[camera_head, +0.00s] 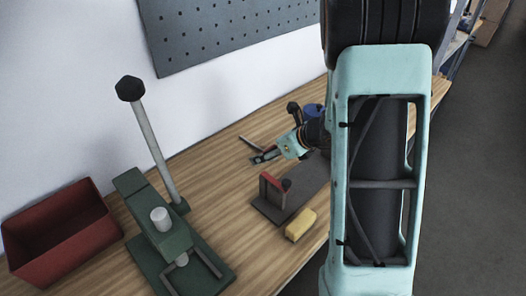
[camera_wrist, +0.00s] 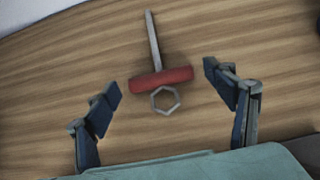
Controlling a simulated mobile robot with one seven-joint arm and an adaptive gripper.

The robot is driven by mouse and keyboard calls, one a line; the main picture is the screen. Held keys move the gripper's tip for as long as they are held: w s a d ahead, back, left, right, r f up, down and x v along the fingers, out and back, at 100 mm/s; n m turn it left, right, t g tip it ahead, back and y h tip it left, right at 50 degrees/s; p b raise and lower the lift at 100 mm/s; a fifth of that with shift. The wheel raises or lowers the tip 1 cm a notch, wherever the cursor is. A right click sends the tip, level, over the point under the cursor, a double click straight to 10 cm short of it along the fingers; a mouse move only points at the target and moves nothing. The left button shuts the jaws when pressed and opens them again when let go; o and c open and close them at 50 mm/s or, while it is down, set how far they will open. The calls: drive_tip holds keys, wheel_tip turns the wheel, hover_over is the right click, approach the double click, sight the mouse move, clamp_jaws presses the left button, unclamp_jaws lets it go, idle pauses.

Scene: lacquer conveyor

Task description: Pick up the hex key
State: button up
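The hex key has a red crossbar handle (camera_wrist: 161,77) and a grey shaft (camera_wrist: 152,38). It lies on the wooden bench, with its shaft pointing away from my gripper in the wrist view. A grey hexagonal ring (camera_wrist: 165,100) sits right against the handle; I cannot tell whether it is part of the key. My gripper (camera_wrist: 162,82) is open, with one dark finger on either side of the handle and nothing between them held. In the head view, the key's shaft (camera_head: 250,143) shows just beyond my gripper (camera_head: 264,156), which partly hides the rest.
A green lever press (camera_head: 165,235) and a red bin (camera_head: 62,232) are at left. A blue object (camera_head: 313,111) is behind my wrist. A wall with pegboard borders the bench.

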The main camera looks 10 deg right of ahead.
drive_tip(key=c, duration=1.1)
drive_tip(key=shift+r, duration=0.1)
drive_tip(key=shift+c, duration=0.2)
drive_tip(key=shift+r, duration=0.25)
drive_tip(key=r, duration=0.1)
drive_tip(key=r+p, duration=0.1)
drive_tip(key=r, duration=0.1)
drive_tip(key=shift+s+d+r, duration=0.2)
drive_tip(key=shift+d, duration=0.1)
drive_tip(key=d+f+p+v, duration=0.1)
drive_tip(key=v, duration=0.6)
drive_tip(key=s+d+f+p+v, duration=0.1)
drive_tip(key=v, duration=0.7)
drive_tip(key=shift+s+d, duration=0.2)
drive_tip(key=shift+d, duration=0.25)
